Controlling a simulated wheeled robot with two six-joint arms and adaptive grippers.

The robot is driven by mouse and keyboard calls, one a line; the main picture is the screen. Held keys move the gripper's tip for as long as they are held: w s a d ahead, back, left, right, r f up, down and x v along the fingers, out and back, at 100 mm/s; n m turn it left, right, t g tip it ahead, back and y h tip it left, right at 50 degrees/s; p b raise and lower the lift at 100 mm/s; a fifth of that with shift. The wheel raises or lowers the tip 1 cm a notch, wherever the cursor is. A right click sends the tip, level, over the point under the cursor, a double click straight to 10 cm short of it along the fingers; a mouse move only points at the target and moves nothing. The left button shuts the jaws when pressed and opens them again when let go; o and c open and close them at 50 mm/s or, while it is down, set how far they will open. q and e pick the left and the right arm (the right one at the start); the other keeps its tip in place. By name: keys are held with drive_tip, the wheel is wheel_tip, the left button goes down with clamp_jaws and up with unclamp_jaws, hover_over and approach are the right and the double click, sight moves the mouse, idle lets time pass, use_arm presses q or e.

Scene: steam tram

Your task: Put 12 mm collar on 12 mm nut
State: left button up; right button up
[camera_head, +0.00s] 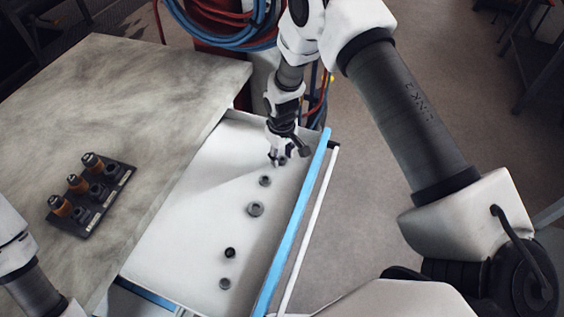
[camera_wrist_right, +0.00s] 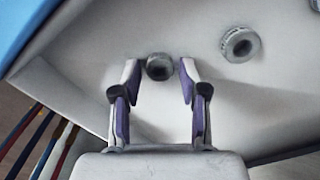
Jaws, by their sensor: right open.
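My right gripper (camera_head: 277,161) is low over the far end of the open white drawer, and its jaws are open. In the right wrist view, its two fingertips (camera_wrist_right: 159,72) stand on either side of a small dark-grey part with a round hole (camera_wrist_right: 159,66), with a gap to each finger. A lighter grey ring (camera_wrist_right: 240,44) lies to the right there. More small round parts lie in the drawer in the head view: a grey one (camera_head: 265,181), a larger ring (camera_head: 256,209), a black one (camera_head: 230,253) and a grey one (camera_head: 225,284). I cannot tell which are the 12 mm collar and nut.
The white drawer (camera_head: 190,225) has a blue front edge (camera_head: 292,225) and a white handle bar (camera_head: 308,232). A grey worktop (camera_head: 130,100) beside it holds a black rack (camera_head: 118,181) with several brown-and-black tools. Part of my left arm shows at lower left.

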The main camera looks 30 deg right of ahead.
idle(0.4)
idle(0.3)
clamp_jaws()
drive_tip(key=shift+r+p, duration=0.15)
drive_tip(key=shift+p, duration=0.15)
drive_tip(key=shift+r+p, duration=0.75)
drive_tip(key=shift+r, duration=0.2)
drive_tip(key=shift+r, duration=0.1)
